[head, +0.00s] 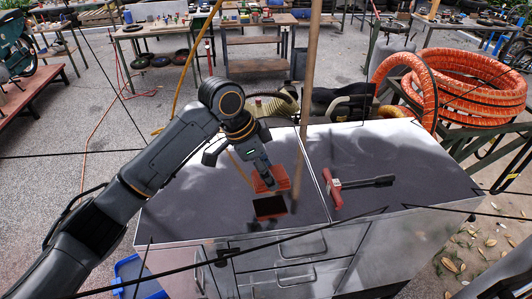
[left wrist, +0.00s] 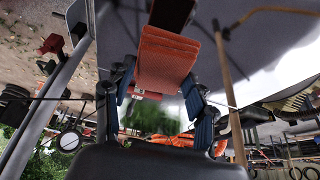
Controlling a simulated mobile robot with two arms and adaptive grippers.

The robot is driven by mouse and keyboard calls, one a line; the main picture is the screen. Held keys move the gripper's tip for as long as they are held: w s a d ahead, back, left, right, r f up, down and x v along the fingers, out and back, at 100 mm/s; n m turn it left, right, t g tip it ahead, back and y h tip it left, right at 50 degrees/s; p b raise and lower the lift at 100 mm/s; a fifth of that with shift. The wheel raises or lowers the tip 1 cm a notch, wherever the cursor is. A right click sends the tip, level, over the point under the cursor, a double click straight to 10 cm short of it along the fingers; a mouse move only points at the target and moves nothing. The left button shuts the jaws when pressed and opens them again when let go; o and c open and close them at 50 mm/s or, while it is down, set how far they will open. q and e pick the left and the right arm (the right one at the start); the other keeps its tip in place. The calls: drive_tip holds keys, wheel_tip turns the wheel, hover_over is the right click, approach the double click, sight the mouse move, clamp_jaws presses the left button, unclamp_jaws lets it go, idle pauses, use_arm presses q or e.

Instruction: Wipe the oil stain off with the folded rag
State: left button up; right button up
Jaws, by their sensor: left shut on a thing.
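My left gripper (head: 263,172) reaches down over the grey cart top and is shut on the folded rag (head: 268,183), a flat orange-red pad. In the left wrist view the rag (left wrist: 168,55) sits between the two fingers of the left gripper (left wrist: 158,95). A dark, nearly black rectangular patch (head: 270,208), which looks like the oil stain, lies just in front of the rag on the cart top. It also shows as a dark shape (left wrist: 172,12) beyond the rag in the left wrist view. I cannot tell whether the rag touches the surface. My right gripper is not in view.
A thin wooden pole (head: 304,105) stands close to the right of my left gripper. Orange hose coils (head: 465,90) lie behind right. A blue bin (head: 138,277) is at front left.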

use_arm(q)
drive_tip(key=shift+w+d+r, duration=0.1)
drive_tip(key=shift+d+r, duration=0.05)
drive_tip(key=shift+r, duration=0.6)
drive_tip(key=shift+d+r, duration=0.15)
drive_tip(key=shift+r, duration=0.6)
drive_tip(key=shift+a+r, duration=0.2)
drive_tip(key=shift+d+f, duration=0.1)
